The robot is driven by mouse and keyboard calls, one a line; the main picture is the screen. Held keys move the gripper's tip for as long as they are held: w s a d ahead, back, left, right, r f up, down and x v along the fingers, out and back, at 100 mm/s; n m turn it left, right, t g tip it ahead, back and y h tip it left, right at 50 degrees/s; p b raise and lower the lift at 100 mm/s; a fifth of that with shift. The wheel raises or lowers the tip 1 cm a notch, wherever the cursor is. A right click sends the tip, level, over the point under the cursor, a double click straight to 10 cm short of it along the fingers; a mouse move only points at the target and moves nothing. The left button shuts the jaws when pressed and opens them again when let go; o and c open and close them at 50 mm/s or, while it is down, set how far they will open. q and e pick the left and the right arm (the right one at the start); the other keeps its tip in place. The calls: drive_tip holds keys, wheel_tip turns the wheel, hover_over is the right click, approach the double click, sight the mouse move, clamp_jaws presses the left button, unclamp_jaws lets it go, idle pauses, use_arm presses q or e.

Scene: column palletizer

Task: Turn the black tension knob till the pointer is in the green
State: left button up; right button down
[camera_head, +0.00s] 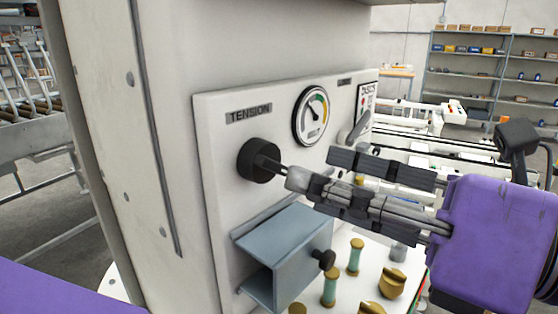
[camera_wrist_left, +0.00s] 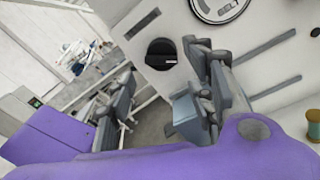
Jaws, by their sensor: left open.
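The black tension knob (camera_head: 252,163) sits on the white panel under the TENSION label (camera_head: 249,111). The round gauge (camera_head: 312,116) is up and right of it; its dark pointer seems to lean up-left, outside the coloured band on the right side. My left gripper (camera_head: 310,170) reaches in front of the panel, open, its fingers extending toward the knob; whether a fingertip touches it I cannot tell. In the left wrist view the knob (camera_wrist_left: 161,54) shows beyond and between the parted fingers (camera_wrist_left: 158,68). My right gripper is not in view.
A grey-blue bracket box (camera_head: 283,256) juts out just below the knob. A small lever (camera_head: 354,131) is right of the gauge. Green and brass spools (camera_head: 355,256) stand on a white surface under the gripper. Shelves (camera_head: 465,65) are far back.

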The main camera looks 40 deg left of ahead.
sight(275, 168)
use_arm(q)
drive_tip(key=a, duration=0.4)
drive_tip(key=a+p, duration=0.1)
drive_tip(key=a, duration=0.1)
drive_tip(key=shift+s+a, duration=0.35)
drive_tip(key=shift+a, duration=0.05)
drive_tip(key=c, duration=1)
drive_tip(key=shift+n+b, duration=0.35)
drive_tip(key=shift+n, duration=0.25)
drive_tip(key=o, duration=1)
drive_tip(key=d, duration=1.2)
drive_tip(key=shift+w, duration=0.4)
